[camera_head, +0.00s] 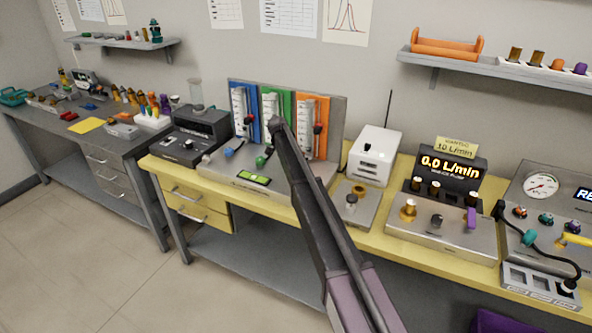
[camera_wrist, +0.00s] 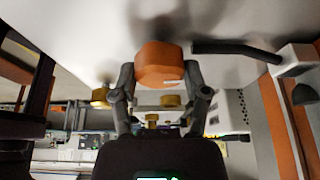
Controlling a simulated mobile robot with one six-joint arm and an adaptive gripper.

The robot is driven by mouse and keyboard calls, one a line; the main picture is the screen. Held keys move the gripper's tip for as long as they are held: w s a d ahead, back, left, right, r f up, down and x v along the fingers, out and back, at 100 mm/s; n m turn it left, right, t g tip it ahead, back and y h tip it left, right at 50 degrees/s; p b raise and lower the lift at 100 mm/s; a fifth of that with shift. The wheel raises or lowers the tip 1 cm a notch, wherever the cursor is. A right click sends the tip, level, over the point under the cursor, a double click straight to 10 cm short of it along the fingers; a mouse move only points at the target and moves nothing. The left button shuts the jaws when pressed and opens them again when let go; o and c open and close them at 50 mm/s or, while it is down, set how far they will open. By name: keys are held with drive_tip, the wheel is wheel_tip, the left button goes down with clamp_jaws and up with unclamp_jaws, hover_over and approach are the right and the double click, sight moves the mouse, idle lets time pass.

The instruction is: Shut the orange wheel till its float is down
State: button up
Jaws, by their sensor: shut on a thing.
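In the wrist view the orange wheel (camera_wrist: 158,65) sits between the two fingertips of my gripper (camera_wrist: 160,76), which is shut on it from both sides. In the head view the orange flowmeter panel (camera_head: 321,110) stands at the right of the blue and green ones, with a white scale tube (camera_head: 306,135) on it. Its float is too small to make out. My dark arm crosses in front of the panel's foot and hides the orange wheel and my gripper there.
The blue wheel (camera_head: 229,152) and green wheel (camera_head: 261,161) are left of my arm. A white box (camera_head: 374,155) with an antenna stands to the right. A display (camera_head: 449,169) farther right reads 0.0 L/min, under a yellow 10 L/min card (camera_head: 456,147).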

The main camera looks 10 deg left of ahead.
drive_tip(key=shift+s, duration=0.15)
drive_tip(key=o, duration=1.2)
drive_tip(key=shift+c, duration=0.2)
drive_tip(key=shift+n, duration=0.3)
